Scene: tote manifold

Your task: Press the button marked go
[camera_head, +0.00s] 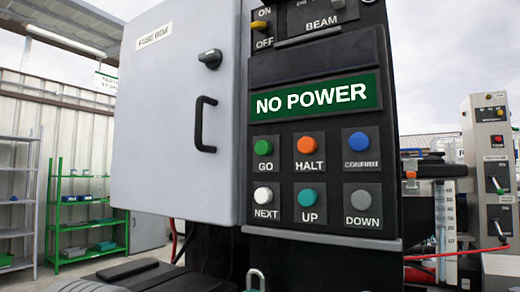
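The go button (263,147) is a green round button on the black control panel, above the label GO. Beside it are an orange HALT button (306,145) and a blue CONFIRM button (359,142). Below are a white NEXT button (263,195), a teal UP button (308,198) and a grey DOWN button (361,200). A green display (314,99) above the buttons reads NO POWER. Neither of my grippers is clearly visible.
A grey fuse box (165,120) with a dark knob (210,58) and a black handle (203,125) stands left of the panel, its door shut. A yellow ON/OFF switch (260,25) is at the panel's top. Green shelves (88,222) stand behind at left.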

